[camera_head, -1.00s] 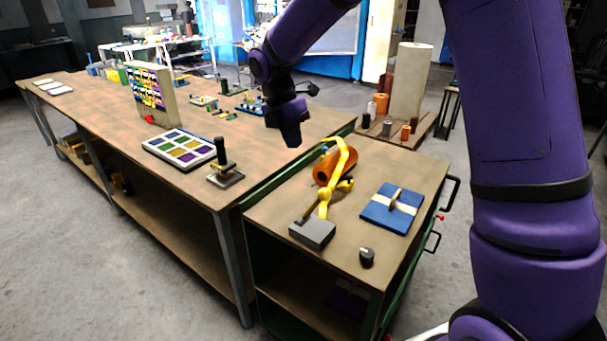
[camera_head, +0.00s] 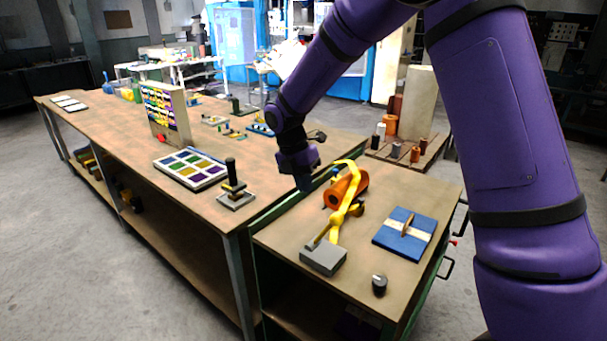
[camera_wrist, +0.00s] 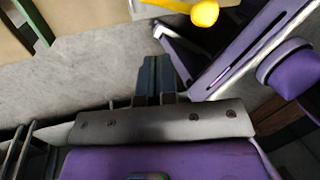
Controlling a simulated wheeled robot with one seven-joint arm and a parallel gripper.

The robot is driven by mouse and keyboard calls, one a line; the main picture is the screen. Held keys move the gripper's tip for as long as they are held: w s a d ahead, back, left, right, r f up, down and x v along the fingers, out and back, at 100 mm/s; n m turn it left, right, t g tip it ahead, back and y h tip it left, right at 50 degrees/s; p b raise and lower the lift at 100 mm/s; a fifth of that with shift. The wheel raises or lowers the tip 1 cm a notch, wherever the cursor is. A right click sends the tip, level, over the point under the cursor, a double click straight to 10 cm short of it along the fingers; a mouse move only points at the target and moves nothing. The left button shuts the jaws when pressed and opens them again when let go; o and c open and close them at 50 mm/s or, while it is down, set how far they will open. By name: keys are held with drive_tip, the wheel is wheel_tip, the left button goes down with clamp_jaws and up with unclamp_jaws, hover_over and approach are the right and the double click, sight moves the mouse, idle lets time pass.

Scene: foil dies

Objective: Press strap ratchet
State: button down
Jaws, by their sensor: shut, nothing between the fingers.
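A yellow strap (camera_head: 352,190) arches over an orange cylinder (camera_head: 336,194) on the near cart top. It runs down toward a grey block (camera_head: 323,257) with a thin dark bar on it. A rounded yellow part (camera_wrist: 204,13) shows at the top edge there.
A blue pad (camera_head: 388,241) with a pale band and a dark knob (camera_head: 379,284) lie on the cart. A black-handled press (camera_head: 233,187) and a colored tray (camera_head: 186,174) stand on the long bench. A pallet (camera_head: 387,155) with cylinders is behind.

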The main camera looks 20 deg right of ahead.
approach(324, 231)
drive_tip(key=shift+s+d+f, duration=0.85)
drive_tip(key=shift+s+d, duration=0.05)
drive_tip(key=shift+d, duration=0.05)
drive_tip(key=shift+d, duration=0.1)
